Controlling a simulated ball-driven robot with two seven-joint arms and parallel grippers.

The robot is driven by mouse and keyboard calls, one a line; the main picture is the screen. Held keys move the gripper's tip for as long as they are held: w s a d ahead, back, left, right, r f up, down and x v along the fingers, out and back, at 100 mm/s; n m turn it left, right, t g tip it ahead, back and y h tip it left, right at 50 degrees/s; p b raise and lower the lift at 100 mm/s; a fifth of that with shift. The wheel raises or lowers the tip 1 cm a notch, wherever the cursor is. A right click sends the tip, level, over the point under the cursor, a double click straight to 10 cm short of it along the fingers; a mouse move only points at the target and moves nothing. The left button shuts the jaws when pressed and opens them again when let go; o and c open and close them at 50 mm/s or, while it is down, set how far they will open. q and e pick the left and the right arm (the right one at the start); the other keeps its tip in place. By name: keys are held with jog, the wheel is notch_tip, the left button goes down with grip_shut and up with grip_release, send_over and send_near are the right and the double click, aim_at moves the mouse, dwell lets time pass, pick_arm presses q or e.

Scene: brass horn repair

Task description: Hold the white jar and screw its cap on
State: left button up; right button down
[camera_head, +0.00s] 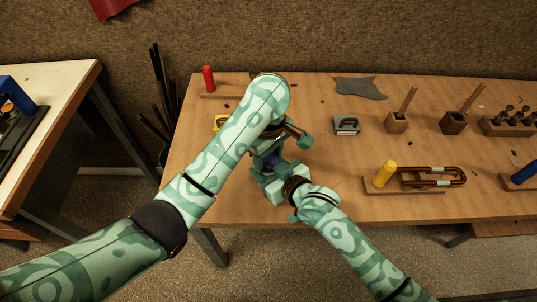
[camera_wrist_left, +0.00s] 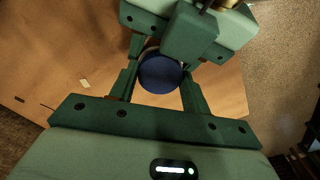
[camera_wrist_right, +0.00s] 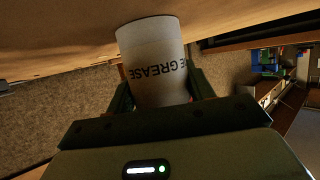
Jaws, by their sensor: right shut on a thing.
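The white jar (camera_wrist_right: 153,40) carries dark lettering that reads "GREASE". My right gripper (camera_wrist_right: 160,88) is shut on it, with one finger on each side. The blue cap (camera_wrist_left: 160,74) sits over the jar's mouth in the left wrist view, with a sliver of white rim behind it. My left gripper (camera_wrist_left: 160,85) has its fingers on both sides of the cap, seemingly open around it. In the head view the two grippers meet over the table, the left one (camera_head: 268,152) above the right. They hide most of the jar there. How far the cap is screwed down I cannot tell.
The wooden table (camera_head: 340,195) holds a red peg (camera_head: 208,79) at the back left, a grey-topped block (camera_head: 346,125), a yellow peg (camera_head: 386,173) beside a brass tube (camera_head: 430,177), and wooden blocks with sticks. A grey cloth (camera_head: 359,88) lies at the back.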

pick_arm(q)
jog(key=m, duration=0.4)
jog(key=shift+m, duration=0.3)
jog(key=m, duration=0.5)
jog(key=o, duration=1.1)
jog(key=shift+c, duration=0.2)
jog(key=shift+s+d, duration=0.1)
